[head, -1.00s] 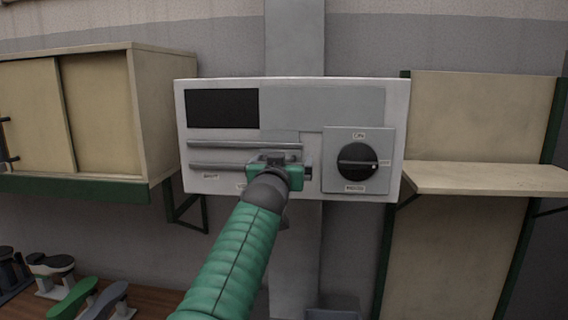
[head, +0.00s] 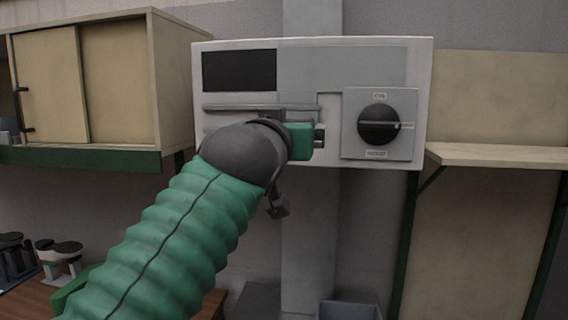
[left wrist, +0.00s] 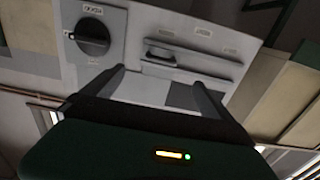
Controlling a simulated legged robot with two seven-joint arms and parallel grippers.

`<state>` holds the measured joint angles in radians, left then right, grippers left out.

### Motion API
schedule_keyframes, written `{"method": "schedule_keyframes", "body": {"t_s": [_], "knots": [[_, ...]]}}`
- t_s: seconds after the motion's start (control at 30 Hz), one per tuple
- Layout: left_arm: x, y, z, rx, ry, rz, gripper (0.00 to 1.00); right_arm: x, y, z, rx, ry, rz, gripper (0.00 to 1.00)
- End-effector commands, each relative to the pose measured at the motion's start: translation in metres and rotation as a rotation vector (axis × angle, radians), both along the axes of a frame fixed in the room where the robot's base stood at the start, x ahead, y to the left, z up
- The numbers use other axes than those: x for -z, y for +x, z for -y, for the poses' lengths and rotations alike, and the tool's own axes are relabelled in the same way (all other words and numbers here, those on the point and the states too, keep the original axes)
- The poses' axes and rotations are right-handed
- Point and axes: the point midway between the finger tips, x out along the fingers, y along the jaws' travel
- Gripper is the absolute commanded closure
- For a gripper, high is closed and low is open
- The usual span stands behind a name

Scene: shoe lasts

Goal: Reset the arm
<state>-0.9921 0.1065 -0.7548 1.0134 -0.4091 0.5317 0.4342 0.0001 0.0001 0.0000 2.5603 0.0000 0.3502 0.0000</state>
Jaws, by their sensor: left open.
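My left arm reaches in from the lower left of the head view, and its gripper (head: 316,138) is in front of the lower middle of a white control panel (head: 422,100). In the left wrist view the two dark fingers of the gripper (left wrist: 158,78) stand wide apart with nothing between them, facing the panel (left wrist: 225,42). I cannot tell how close the fingertips are to its surface. A black round dial (head: 379,125) sits on the panel to the right of the gripper. The dial also shows in the left wrist view (left wrist: 92,36). My right gripper is out of view.
A cabinet with sliding doors (head: 120,85) hangs at the left. A pale shelf (head: 495,155) juts out at the right. Shoe lasts (head: 60,252) stand on a wooden bench at the lower left. A grey bin (head: 350,311) is at the bottom.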

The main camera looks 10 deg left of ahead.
Motion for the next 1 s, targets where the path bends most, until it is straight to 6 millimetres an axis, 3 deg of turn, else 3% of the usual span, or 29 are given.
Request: {"method": "schedule_keyframes", "body": {"t_s": [0.07,0.4,0.47,0.53,0.57,0.67,0.7,0.77,0.8,0.87,1.0], "knots": [[0.003,-0.008,0.0,0.0,-0.001,0.0,0.03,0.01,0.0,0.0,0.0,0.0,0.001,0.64],[-0.001,-0.012,-0.001,-0.002,-0.001,-0.001,0.03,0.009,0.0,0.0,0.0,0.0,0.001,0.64],[0.006,-0.009,-0.002,-0.003,0.004,-0.014,0.03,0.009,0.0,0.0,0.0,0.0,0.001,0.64],[0.028,0.0,-0.006,-0.006,0.015,-0.056,0.03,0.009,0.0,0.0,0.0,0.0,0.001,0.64],[0.044,0.005,-0.009,-0.009,0.021,-0.086,0.03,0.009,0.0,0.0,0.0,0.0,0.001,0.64],[0.121,0.024,-0.022,-0.016,0.047,-0.227,0.03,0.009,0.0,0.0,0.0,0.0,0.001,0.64],[0.157,0.028,-0.029,-0.017,0.059,-0.293,0.03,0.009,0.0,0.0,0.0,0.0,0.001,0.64],[0.212,0.03,-0.039,-0.018,0.071,-0.392,0.03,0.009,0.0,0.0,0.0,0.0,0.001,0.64],[0.248,0.028,-0.046,-0.019,0.078,-0.456,0.03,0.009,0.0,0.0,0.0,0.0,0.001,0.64],[0.301,0.019,-0.057,-0.019,0.084,-0.553,0.03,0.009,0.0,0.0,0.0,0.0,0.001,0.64],[0.421,-0.025,-0.081,-0.021,0.086,-0.778,0.03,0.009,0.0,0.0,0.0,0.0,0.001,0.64]]}}
